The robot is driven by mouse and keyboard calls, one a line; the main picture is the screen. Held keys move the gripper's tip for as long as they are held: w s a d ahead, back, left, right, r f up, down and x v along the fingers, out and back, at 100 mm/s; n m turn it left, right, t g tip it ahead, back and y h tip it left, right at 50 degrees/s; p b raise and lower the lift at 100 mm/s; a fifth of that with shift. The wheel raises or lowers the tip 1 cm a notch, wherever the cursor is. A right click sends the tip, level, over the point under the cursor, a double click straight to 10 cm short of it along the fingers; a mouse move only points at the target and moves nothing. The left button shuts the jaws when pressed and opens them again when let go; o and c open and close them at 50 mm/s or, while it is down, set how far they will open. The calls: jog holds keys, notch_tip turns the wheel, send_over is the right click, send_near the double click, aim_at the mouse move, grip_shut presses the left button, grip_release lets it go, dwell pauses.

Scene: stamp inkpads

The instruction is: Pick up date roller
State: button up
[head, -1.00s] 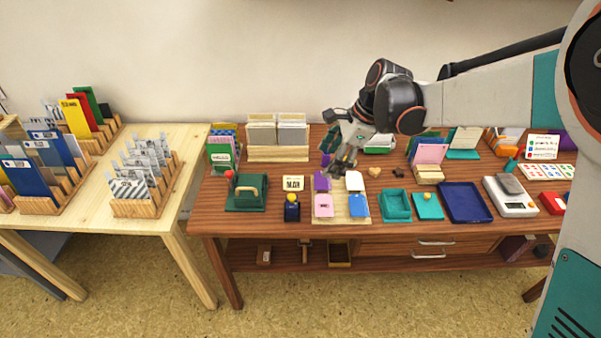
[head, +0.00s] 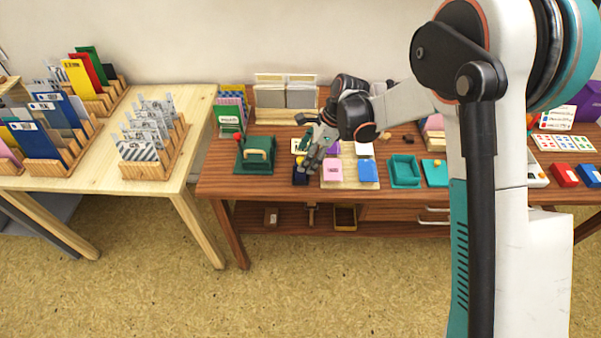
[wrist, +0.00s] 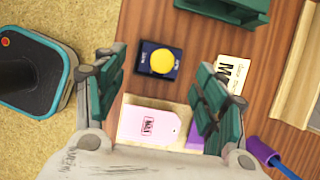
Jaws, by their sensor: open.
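A small dark blue block with a round yellow knob, which looks like the date roller (wrist: 159,62), stands on the brown table. In the head view the date roller (head: 300,176) is partly hidden behind my fingers. My gripper (head: 310,166) is above and beside it, pointing down. In the wrist view my gripper (wrist: 160,66) is open, with its two green-padded fingers apart and the date roller between them in the picture. The fingers do not appear to touch it. Its height above the block is hard to tell.
A pink tag (wrist: 150,124) and a blue pad (head: 368,171) lie on a pale board right of the roller. The table's front edge is close.

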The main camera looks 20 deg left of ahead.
jog(key=shift+b+x, duration=1.3)
jog(key=shift+x, duration=1.5)
jog(key=shift+r, duration=0.15)
jog(key=c, duration=1.5)
jog(key=shift+r, duration=0.1)
notch_tip(320, 180, up, 20)
jog(key=p, duration=0.6)
